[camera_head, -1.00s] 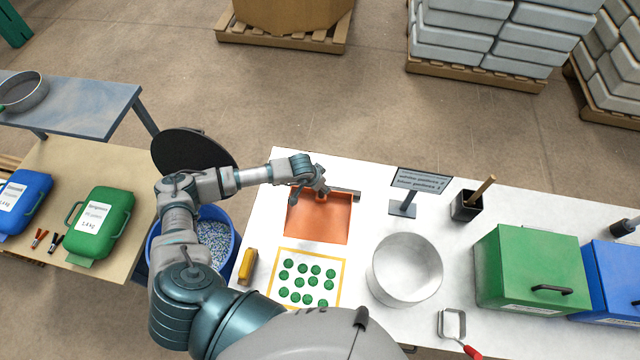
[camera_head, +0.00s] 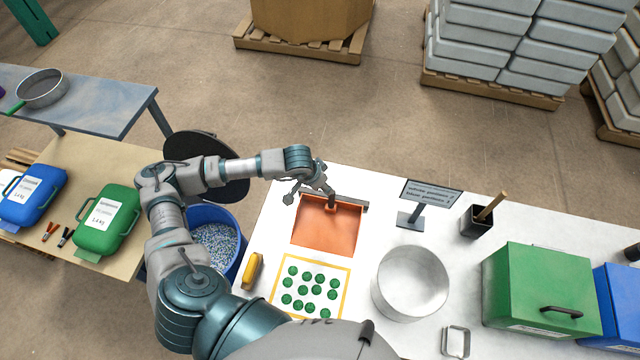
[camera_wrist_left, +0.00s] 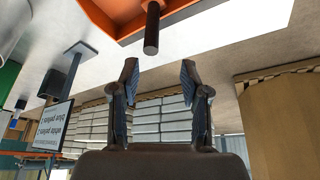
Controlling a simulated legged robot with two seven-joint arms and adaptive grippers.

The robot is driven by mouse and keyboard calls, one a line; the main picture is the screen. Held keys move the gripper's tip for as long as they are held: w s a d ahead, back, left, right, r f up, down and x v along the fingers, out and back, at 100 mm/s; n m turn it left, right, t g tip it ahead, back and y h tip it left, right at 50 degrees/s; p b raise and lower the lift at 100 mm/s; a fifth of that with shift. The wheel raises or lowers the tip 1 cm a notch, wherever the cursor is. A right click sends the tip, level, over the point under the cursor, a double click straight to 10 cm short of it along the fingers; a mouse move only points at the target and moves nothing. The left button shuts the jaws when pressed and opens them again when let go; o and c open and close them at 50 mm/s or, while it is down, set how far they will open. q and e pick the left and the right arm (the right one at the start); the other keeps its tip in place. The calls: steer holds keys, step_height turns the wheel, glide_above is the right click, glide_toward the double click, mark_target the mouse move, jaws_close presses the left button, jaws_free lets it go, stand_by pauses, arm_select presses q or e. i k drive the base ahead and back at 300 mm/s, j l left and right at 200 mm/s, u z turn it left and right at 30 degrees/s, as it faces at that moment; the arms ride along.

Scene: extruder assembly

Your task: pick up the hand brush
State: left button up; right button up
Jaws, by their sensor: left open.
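An orange pan (camera_head: 325,233) lies on the white table, with a dark round handle (camera_head: 332,201) at its far side. The handle also shows in the left wrist view (camera_wrist_left: 152,30), where it points out from the orange rim (camera_wrist_left: 112,22). No bristles show, so I cannot tell whether this handle belongs to a hand brush. A small yellow block-like object (camera_head: 252,271), possibly a brush, lies left of the dotted sheet. My left gripper (camera_head: 322,190) is by the far edge of the pan. In the left wrist view its fingers (camera_wrist_left: 160,80) are apart and empty, short of the handle's end.
A sheet with green discs (camera_head: 309,290) lies in front of the pan. A white round container (camera_head: 411,283), a sign on a stand (camera_head: 430,192), a black holder (camera_head: 477,222) and a green box (camera_head: 541,290) stand to the right. A blue bucket (camera_head: 235,255) stands left of the table.

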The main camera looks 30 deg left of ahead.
mark_target(252, 270)
steer(key=k, duration=2)
